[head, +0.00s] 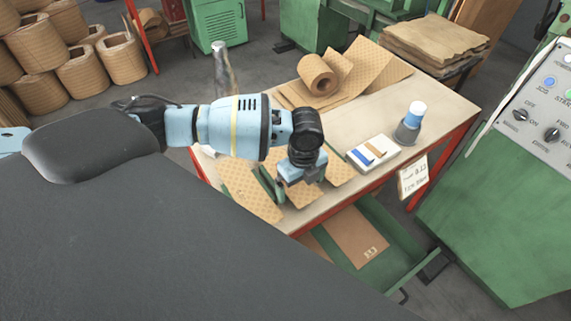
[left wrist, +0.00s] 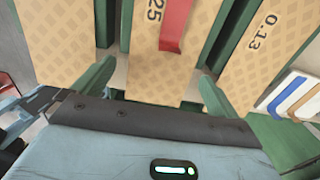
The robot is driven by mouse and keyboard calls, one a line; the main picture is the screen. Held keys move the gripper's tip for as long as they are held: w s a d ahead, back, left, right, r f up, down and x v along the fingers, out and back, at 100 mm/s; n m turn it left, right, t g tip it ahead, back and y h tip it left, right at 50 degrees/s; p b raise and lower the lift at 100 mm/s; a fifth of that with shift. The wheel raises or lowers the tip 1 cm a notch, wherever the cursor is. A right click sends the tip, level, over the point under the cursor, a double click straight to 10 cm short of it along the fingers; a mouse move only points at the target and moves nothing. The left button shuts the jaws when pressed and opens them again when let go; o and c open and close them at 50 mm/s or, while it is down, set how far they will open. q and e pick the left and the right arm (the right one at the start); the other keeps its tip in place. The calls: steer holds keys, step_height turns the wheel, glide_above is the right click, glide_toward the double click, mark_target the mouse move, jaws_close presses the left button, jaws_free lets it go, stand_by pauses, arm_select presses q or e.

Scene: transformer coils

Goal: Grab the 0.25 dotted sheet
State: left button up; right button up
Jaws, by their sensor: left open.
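My left gripper (head: 301,181) is open above the front of the workbench, over a row of tan dotted sheets between green dividers. In the left wrist view the middle dotted sheet (left wrist: 153,77) carries a cropped label reading "25" and has a red strip (left wrist: 175,25) on it. The sheet on the right (left wrist: 258,65) is marked 0.13. Another dotted sheet (left wrist: 58,42) lies on the left; I see no label on it. My gripper's dark front edge and light blue body fill the bottom of this view. I see nothing held. My right gripper is not in view.
Green dividers (left wrist: 222,35) stand between the sheets. A tan roll (head: 317,75) and loose sheets lie at the back. An open green drawer (head: 398,235) sits below.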

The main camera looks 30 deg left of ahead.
arm_select(q)
steer(key=shift+f, duration=0.15)
steer(key=shift+c, duration=0.2)
steer(key=c, duration=1)
